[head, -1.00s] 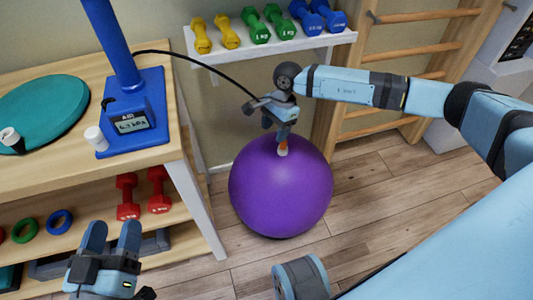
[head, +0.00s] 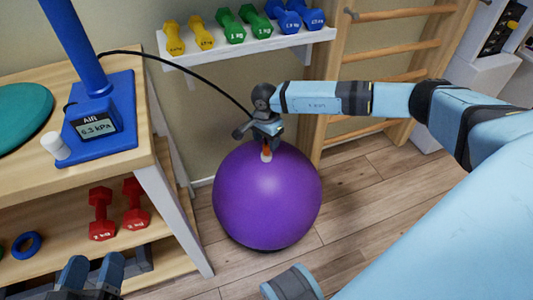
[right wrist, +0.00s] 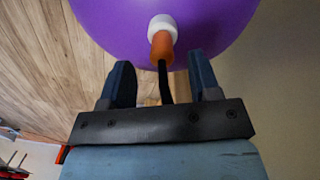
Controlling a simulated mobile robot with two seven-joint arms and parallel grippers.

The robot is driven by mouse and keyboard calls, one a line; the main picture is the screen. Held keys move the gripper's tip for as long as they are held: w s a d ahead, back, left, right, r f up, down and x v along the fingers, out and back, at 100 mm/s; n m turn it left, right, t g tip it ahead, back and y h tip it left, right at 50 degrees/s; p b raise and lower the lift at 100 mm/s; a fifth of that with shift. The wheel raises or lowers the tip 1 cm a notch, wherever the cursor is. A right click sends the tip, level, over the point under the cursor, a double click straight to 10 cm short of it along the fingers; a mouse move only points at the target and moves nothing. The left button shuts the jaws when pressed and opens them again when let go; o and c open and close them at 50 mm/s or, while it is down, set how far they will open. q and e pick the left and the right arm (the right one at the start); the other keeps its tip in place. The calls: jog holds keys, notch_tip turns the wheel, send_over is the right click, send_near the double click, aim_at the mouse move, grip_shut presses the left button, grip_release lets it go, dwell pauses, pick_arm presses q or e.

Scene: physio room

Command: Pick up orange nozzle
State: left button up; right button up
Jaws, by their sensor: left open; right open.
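The orange nozzle (right wrist: 162,46) sits at the white valve (right wrist: 162,25) on top of the purple ball (head: 266,200), with a black hose running from it. In the right wrist view it shows between and just beyond the fingertips of my right gripper (right wrist: 160,72), which is open with its fingers apart. In the head view the nozzle (head: 267,149) is a small orange bit right below the right gripper (head: 264,137). My left gripper (head: 95,268) is open and empty at the lower left, in front of the wooden shelf.
A blue pump (head: 98,130) with a pressure display reading about 6.3 kPa stands on the wooden table (head: 30,170). Its black hose (head: 190,67) arcs to the ball. Red dumbbells (head: 103,213) lie on the lower shelf. A wall shelf (head: 250,45) holds coloured dumbbells behind. Wall bars (head: 400,65) stand behind my right arm.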

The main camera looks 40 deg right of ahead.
aim_at(267, 144)
notch_tip(267, 144, down, 3)
jog(key=shift+d+f+b, duration=0.15)
jog(key=shift+f+b, duration=0.05)
jog(key=shift+b, duration=0.4)
jog(key=shift+f, duration=0.4)
pick_arm(q)
jog(key=shift+w+f+m+g, duration=0.2)
jog(key=shift+f+m+g, duration=0.1)
jog(key=shift+f, duration=0.75)
pick_arm(e)
jog(key=c, duration=1)
jog(key=shift+o, duration=0.2)
jog(key=shift+r, duration=0.1)
